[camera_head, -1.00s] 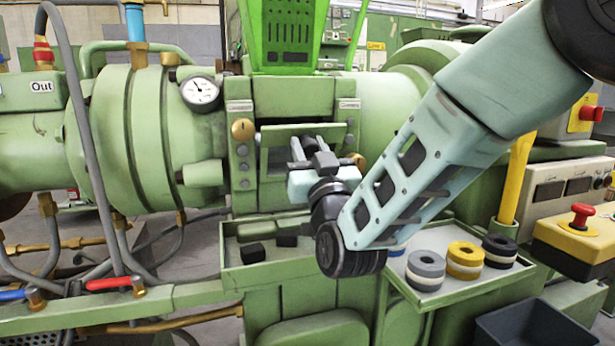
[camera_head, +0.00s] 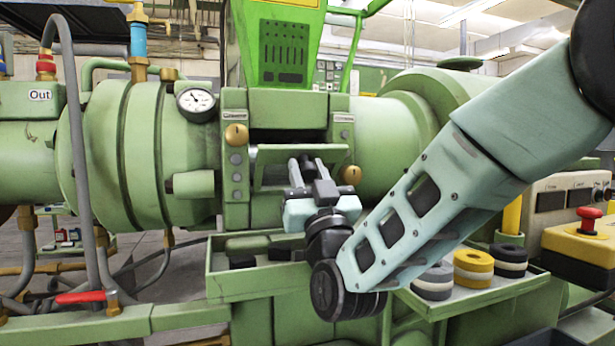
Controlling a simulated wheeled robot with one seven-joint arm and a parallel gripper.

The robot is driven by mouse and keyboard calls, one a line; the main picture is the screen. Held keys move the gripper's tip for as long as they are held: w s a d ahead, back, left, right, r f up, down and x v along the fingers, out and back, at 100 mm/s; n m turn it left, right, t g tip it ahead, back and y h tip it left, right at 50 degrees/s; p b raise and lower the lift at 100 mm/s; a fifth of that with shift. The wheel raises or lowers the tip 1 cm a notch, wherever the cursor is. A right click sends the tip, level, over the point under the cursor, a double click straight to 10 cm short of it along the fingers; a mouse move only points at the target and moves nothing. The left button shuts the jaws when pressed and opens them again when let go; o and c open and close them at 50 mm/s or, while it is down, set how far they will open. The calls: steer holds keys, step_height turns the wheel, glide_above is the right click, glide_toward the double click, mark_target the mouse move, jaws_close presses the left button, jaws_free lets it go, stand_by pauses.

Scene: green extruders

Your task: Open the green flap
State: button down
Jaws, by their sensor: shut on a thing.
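The green flap (camera_head: 270,156) is in the middle of the head view, in a recess of the green machine. It is tilted outward and partly open, with a dark gap showing above its upper edge. The exact finger contact is small and partly hidden by my gripper's body.
Brass knobs (camera_head: 236,135) flank the recess. Below is a green tray (camera_head: 226,284) with dark blocks. To the right, a tray (camera_head: 492,294) holds grey, yellow and black rings. A red button (camera_head: 589,218) tops a yellow box at far right.

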steer(key=shift+f, duration=0.2)
steer(key=c, duration=1.1)
jaws_free()
steer(key=shift+o, duration=0.2)
steer(key=shift+r, duration=0.2)
step_height(320, 180, up, 10)
steer(key=shift+f+p, duration=0.15)
steer(key=shift+p, duration=1)
steer(key=shift+f, duration=0.1)
